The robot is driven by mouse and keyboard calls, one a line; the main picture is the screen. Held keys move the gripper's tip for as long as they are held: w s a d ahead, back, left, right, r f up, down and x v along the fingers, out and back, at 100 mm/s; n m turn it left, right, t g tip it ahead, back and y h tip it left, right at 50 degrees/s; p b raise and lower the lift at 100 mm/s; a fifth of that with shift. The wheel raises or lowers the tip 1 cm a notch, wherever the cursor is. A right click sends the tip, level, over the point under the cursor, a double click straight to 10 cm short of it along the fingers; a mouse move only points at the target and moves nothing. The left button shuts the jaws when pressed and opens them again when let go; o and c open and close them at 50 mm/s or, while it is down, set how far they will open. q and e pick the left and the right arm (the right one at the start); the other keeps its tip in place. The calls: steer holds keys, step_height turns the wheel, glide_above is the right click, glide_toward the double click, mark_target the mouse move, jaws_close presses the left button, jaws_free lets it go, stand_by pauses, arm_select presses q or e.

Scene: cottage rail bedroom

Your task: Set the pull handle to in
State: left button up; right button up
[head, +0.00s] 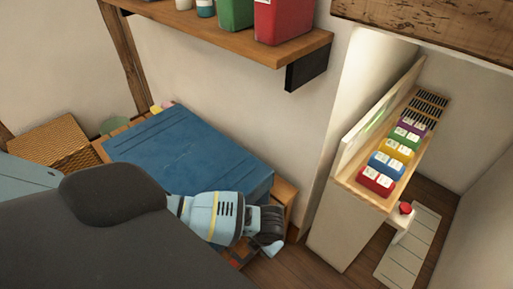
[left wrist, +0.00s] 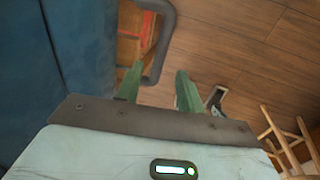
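A blue case (head: 190,150) lies flat on a low wooden stand, and its side fills the left of the left wrist view (left wrist: 70,50). A dark grey loop, which looks like the pull handle (left wrist: 167,40), stands out beside it at the top of that view. My left gripper (left wrist: 158,85) has its two green fingers apart, with the handle's lower corner between or just beyond them. I cannot tell whether they touch it. In the head view the left wrist is at the case's front right corner, and the fingers and handle are not clear there. My right gripper is not in view.
A wooden shelf (head: 230,35) with green and red boxes hangs above the case. A wicker basket (head: 52,145) is at the left. A white cabinet (head: 345,220) with coloured blocks stands right. A wooden stool (left wrist: 285,140) is at the wrist view's lower right.

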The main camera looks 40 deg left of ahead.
arm_select(q)
steer(key=f, duration=0.2)
steer(key=a+f+b, duration=0.1)
steer(key=f, duration=0.2)
jaws_close()
steer(key=shift+w, duration=0.1)
